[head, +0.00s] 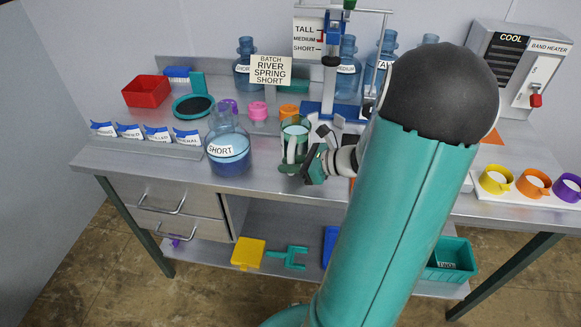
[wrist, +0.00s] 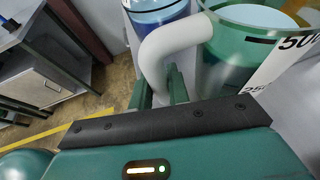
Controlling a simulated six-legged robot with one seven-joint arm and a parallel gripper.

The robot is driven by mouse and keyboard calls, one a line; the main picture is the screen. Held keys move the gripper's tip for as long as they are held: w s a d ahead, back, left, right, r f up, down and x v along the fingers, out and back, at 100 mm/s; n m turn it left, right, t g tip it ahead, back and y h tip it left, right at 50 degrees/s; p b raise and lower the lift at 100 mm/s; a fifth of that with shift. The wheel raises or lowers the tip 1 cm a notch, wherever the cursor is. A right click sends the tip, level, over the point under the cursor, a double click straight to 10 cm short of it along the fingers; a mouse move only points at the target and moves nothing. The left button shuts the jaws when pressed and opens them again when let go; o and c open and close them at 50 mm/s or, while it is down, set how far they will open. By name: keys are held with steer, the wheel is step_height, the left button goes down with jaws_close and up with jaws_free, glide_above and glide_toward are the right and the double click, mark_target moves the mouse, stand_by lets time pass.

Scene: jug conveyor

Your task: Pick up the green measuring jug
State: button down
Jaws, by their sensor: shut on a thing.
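The green measuring jug (head: 295,128) is clear green with a pale curved handle. It is upright near the front edge of the bench, just right of the large bottle marked SHORT. My gripper (head: 302,166) is at its front side, at the handle. In the wrist view the jug (wrist: 232,48) shows a white scale label, and my gripper's green fingers (wrist: 160,90) are shut on the lower part of the pale handle. The jug's base is partly hidden, so I cannot tell whether it touches the bench.
The SHORT bottle (head: 228,152) with blue liquid stands close to the jug's left. Pink (head: 258,110) and orange (head: 289,111) rings lie behind. A blue press stand (head: 330,100) rises behind right. Coloured cups (head: 533,183) sit at right.

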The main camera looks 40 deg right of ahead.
steer(key=s+a+r, duration=0.1)
steer(key=r, duration=0.1)
steer(key=s+a+r, duration=0.1)
steer(key=r, duration=0.1)
steer(key=s+a+r, duration=0.1)
steer(key=r, duration=0.2)
steer(key=shift+s+a, duration=0.15)
steer(key=shift+a, duration=0.15)
steer(key=s+a+r, duration=0.4)
steer(key=s+a, duration=0.2)
steer(key=shift+s+a, duration=0.15)
steer(key=shift+a, duration=0.2)
steer(key=shift+r, duration=0.1)
